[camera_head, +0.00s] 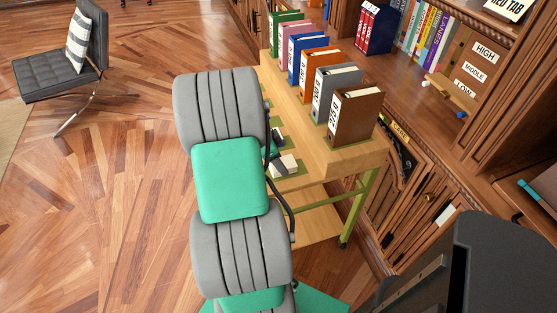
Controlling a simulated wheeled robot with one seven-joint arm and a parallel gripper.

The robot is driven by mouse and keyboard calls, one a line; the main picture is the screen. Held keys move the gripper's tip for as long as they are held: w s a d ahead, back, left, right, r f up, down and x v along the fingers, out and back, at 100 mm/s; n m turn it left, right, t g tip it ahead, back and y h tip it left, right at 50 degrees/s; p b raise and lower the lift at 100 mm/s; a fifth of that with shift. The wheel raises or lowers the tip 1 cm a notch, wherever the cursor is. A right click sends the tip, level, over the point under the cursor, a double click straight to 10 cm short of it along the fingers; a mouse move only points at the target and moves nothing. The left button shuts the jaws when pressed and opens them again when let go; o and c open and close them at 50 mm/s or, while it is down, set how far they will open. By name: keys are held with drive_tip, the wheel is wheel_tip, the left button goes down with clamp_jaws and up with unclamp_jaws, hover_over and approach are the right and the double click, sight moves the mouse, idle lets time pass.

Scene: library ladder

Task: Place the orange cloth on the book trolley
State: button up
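The book trolley (352,157) stands right of the middle, along the bookcase. It has a light wood top, a lower shelf and olive-green legs. A row of upright books stands on its top: green, pink, blue, orange, grey and brown. My grey and green arm crosses the middle of the view and covers part of the trolley's left side. I see no orange cloth. My gripper is not visible; the arm may hide it.
A wooden bookcase (465,188) with books and small labels runs along the right. A white and dark object (284,165) shows beside my arm at the trolley. A black chair (68,70) with a striped cushion (80,42) stands upper left. The parquet floor (90,220) at left is clear.

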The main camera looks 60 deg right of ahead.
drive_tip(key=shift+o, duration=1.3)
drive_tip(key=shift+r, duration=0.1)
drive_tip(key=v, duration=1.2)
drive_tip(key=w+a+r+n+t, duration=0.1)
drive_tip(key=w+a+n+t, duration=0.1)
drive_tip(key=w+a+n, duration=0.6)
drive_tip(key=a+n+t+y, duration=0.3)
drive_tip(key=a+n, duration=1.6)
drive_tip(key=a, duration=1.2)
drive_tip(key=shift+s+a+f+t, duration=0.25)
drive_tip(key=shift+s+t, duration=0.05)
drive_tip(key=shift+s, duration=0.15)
